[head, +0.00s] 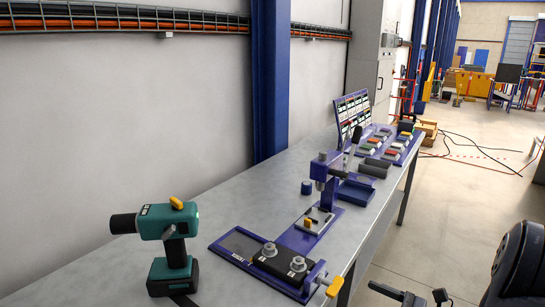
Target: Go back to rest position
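My arm (517,265) shows as a dark rounded link at the lower right edge. Dark parts that look like my gripper (410,297) show at the bottom edge, right of the workbench (120,280) and over the floor. They are cut off by the frame, so I cannot tell whether the fingers are open or shut. I see nothing held in the visible part. The gripper appears apart from the bench and the things on it.
On the bench stand a teal cordless drill (168,235), a purple fixture (240,240) with a dark block, a lever press (328,180), a blue cylinder (307,188) and a rack of coloured parts (398,145). Open floor (440,215) lies to the right, with cables farther back.

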